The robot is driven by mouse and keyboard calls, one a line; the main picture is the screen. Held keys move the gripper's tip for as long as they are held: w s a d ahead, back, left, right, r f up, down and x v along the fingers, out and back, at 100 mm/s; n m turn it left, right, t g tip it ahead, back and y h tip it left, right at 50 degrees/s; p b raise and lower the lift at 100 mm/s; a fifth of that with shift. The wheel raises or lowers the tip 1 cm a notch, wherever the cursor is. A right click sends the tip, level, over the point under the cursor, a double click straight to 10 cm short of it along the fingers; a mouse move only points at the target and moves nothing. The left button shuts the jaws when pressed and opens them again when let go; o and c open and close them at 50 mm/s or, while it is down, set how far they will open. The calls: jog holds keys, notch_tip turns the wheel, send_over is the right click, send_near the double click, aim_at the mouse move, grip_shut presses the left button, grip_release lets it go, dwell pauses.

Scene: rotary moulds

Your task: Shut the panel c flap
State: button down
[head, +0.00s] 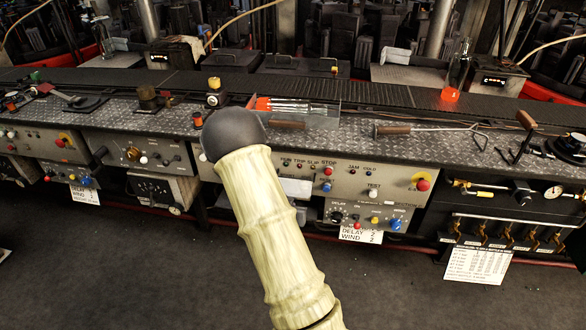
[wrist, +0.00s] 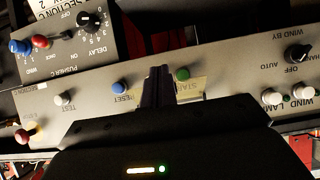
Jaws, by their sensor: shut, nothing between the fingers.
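The grey section C panel (head: 345,182) runs along the front of the bench, with several buttons and a red knob at its right. Below it sits a smaller pusher C box (head: 350,212) with a delay dial. In the wrist view the section C panel (wrist: 220,90) appears upside down, with the pusher C box (wrist: 60,60) at upper left. My gripper (wrist: 158,72) is shut and empty in front of the panel, between a blue and a green button. Contact cannot be told. In the head view it is hidden behind my arm. I cannot single out the flap or its angle.
A neighbouring panel (head: 140,150) stands at left, and gauges and valves (head: 520,195) at right. The floor (head: 110,270) in front is clear.

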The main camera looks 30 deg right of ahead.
jog(key=shift+r, duration=0.1)
jog(key=shift+w+d+r, duration=0.4)
jog(key=shift+w+d, duration=0.15)
jog(key=shift+w, duration=0.05)
jog(key=shift+r+p, duration=0.2)
jog(key=shift+p, duration=0.1)
jog(key=s+a+r+p, duration=0.3)
jog(key=s+a+p, duration=0.1)
jog(key=s+a, duration=0.3)
jog(key=shift+s+a+r, duration=0.2)
jog(key=shift+s+a, duration=0.1)
jog(key=shift+s, duration=0.15)
jog(key=shift+s+p, duration=0.1)
jog(key=shift+p, duration=0.55)
